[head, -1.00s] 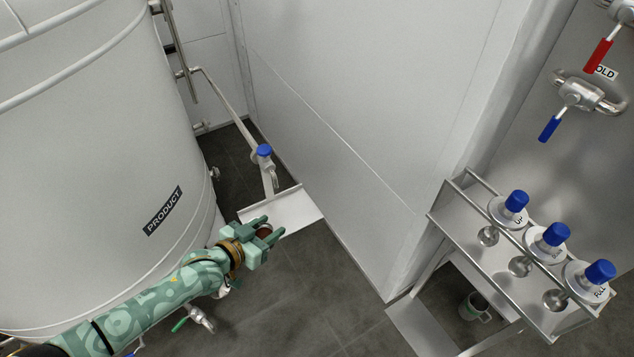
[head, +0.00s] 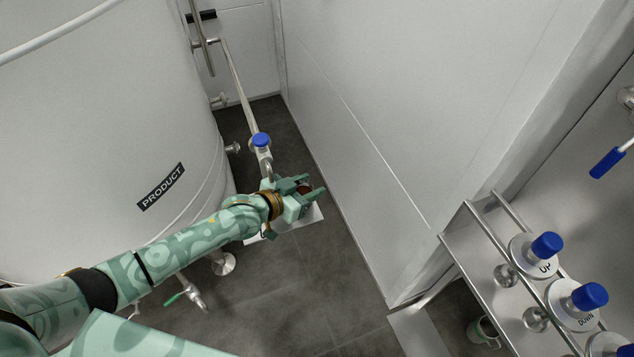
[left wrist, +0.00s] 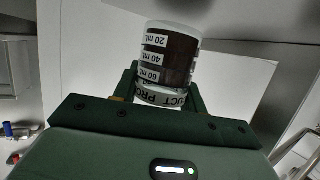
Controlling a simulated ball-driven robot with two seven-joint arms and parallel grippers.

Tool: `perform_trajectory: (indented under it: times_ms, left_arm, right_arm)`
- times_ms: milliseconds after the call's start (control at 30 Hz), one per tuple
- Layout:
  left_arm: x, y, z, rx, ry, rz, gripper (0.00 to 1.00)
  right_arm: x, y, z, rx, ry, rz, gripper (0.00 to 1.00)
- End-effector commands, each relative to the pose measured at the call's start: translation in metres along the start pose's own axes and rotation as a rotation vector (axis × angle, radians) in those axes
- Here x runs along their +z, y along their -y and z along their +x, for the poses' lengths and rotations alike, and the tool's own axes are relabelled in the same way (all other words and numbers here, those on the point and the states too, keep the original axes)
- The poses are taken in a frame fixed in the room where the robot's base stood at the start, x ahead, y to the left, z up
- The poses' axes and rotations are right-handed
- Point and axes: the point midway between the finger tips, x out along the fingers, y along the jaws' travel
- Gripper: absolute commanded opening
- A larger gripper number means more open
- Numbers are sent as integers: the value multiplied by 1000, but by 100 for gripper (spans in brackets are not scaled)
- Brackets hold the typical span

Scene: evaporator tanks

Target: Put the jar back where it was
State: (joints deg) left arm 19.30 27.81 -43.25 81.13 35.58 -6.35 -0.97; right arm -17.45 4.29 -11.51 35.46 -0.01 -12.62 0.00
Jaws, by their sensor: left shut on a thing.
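The jar (left wrist: 172,55) is a clear beaker-like vessel with dark brown contents, mL marks and a PRODUCT label, seen upside down in the left wrist view. My left gripper (head: 312,187) is shut on it. In the head view only a small brown part of the jar (head: 304,187) shows between the fingers. The gripper is just in front of the blue-topped tap (head: 261,141), over a small white shelf (head: 312,216) that it mostly covers. I cannot tell whether the jar touches the shelf. My right gripper is not in view.
The large white PRODUCT tank (head: 110,130) stands at left, with a green-handled valve (head: 190,294) low down. A white wall (head: 380,110) rises at right. A metal rack with blue-knobbed controls (head: 545,246) and a mug (head: 483,332) below it are at lower right. Grey floor (head: 290,285) is clear between.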

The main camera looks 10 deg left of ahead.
Motion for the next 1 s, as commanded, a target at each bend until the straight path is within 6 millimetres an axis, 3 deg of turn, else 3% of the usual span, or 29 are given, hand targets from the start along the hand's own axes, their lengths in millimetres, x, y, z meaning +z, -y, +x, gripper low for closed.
perform_trajectory:
  times_ms: [100, 233, 433, 467, 533, 867, 1000]
  left_arm:
    - [8, 1, 6, 4, 1, 2, 10]
    - [5, 1, 5, 5, 1, 3, 10]
    - [7, 1, 6, 4, 0, 3, 10]
    - [8, 1, 6, 4, 1, 3, 45]
    - [7, 1, 6, 4, 1, 3, 64]
    - [3, 0, 4, 4, 0, 3, 64]
    - [3, 1, -17, 4, 2, 3, 64]
  right_arm:
    - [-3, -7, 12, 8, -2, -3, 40]
    - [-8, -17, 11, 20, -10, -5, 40]
    - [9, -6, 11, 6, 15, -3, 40]
    - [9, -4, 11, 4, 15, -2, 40]
    - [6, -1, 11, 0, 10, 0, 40]
    - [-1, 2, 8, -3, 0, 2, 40]
    - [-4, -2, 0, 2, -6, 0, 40]
